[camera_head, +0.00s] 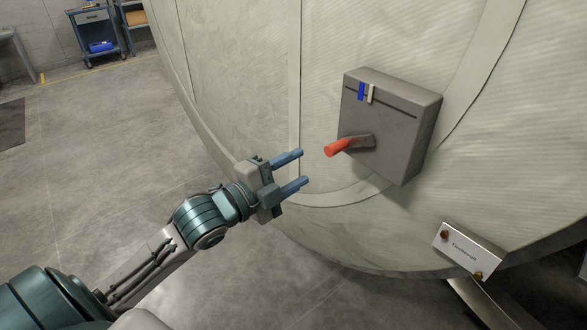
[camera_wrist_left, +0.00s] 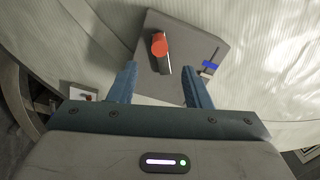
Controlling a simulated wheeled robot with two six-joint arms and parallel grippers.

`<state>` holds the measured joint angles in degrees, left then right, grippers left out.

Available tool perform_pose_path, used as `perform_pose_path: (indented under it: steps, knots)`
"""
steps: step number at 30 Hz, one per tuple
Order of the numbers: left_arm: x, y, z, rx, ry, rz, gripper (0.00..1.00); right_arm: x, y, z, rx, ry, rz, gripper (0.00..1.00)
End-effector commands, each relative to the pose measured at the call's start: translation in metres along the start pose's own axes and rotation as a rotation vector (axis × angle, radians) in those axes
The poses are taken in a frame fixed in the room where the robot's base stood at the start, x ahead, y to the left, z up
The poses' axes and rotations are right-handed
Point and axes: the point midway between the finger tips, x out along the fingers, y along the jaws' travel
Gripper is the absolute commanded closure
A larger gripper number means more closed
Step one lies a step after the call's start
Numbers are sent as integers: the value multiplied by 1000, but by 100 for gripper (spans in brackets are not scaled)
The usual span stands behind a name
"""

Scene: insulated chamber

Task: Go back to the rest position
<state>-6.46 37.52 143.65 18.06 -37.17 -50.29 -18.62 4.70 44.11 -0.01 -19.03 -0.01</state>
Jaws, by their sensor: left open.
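My left gripper (camera_head: 297,168) is open and empty, to the left of a grey switch box (camera_head: 400,140) on the pale quilted chamber wall. The box carries a lever with a red handle (camera_head: 337,148) that sticks out toward me. A blue marker (camera_head: 361,91) and a pale marker (camera_head: 370,94) sit on the box's upper part. In the left wrist view, the open fingers (camera_wrist_left: 158,88) show with the red handle (camera_wrist_left: 159,44) beyond them, apart from them. My right gripper is in neither view.
A small white labelled panel (camera_head: 466,251) with two knobs is at the lower right. The chamber wall (camera_head: 250,60) curves close beyond the gripper. A blue cart (camera_head: 97,35) stands far back at upper left. The concrete floor (camera_head: 100,140) at left is clear.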

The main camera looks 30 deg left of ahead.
Motion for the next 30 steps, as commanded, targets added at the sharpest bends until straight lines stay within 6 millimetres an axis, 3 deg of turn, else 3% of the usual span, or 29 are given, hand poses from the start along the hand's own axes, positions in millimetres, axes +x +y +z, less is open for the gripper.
perform_pose_path:
  steps: [8, 11, 14, 18, 22, 26, 30]
  knots:
    - [1, 2, 2, -5, -5, 2, 56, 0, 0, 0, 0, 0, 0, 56]
    - [8, 14, 19, -42, -39, 18, 56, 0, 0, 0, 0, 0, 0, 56]
    - [21, 46, 57, -125, -118, 55, 56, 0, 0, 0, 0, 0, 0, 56]
    - [34, 121, 129, -291, -278, 125, 56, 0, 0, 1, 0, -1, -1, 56]
    - [27, 204, 186, -441, -428, 190, 56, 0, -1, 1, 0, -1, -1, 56]
    - [5, 291, 229, -577, -574, 254, 56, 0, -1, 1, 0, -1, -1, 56]
    - [-34, 387, 258, -710, -729, 323, 56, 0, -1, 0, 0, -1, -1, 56]
